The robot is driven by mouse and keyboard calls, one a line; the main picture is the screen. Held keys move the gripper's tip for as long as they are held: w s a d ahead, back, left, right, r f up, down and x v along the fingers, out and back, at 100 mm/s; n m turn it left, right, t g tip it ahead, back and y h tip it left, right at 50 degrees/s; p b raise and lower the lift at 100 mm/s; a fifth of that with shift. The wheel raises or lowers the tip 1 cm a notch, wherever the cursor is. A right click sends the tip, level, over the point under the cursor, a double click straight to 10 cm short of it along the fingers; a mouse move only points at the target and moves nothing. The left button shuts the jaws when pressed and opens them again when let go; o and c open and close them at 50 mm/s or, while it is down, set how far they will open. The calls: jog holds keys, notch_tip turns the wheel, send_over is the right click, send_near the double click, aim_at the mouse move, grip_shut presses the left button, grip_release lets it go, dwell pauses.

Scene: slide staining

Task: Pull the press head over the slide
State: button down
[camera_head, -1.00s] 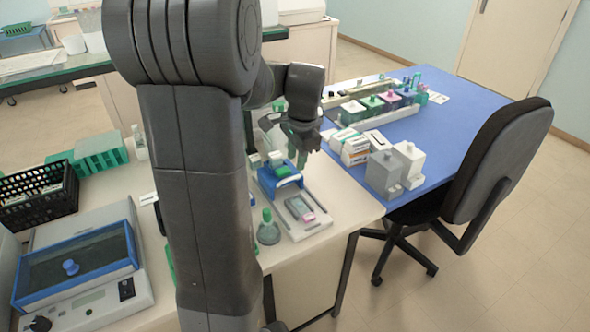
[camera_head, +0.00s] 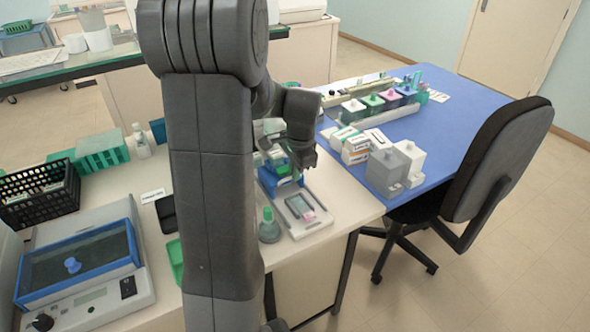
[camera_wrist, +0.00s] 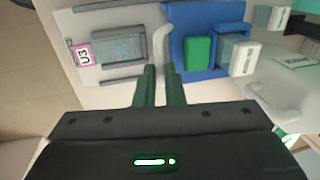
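The press stands on the bench, with a pale base (camera_head: 318,222) and a blue press head (camera_head: 268,181) at its rear end. In the wrist view the blue press head (camera_wrist: 222,15) has a green block (camera_wrist: 198,50) at its middle. The slide (camera_wrist: 124,47), with a pink "U3" label (camera_wrist: 84,55), lies on the base to the left, uncovered; it also shows in the head view (camera_head: 299,205). My gripper (camera_head: 303,168) is low over the press. Its green fingers (camera_wrist: 160,72) are apart, beside a pale curved bar (camera_wrist: 161,42) between slide and head. Contact is unclear.
A green-capped bottle (camera_head: 268,228) stands close left of the press. Pale blocks (camera_wrist: 240,58) sit beside the blue head. White boxes (camera_head: 352,146) and grey containers (camera_head: 388,168) stand to the right on the blue table. A blue-lidded device (camera_head: 80,265) is at left.

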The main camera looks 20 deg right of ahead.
jog(key=s, duration=0.6)
jog(key=s+b, duration=0.1)
jog(key=s, duration=0.2)
jog(key=shift+d, duration=0.4)
jog(key=c, duration=1.8)
grip_release()
jog(key=shift+o, duration=1.4)
jog(key=shift+s, duration=0.2)
jog(key=shift+w, duration=0.1)
notch_tip(320, 180, up, 14)
jog(key=s, duration=0.2)
jog(key=shift+s+f, duration=0.2)
jog(key=shift+s, duration=0.05)
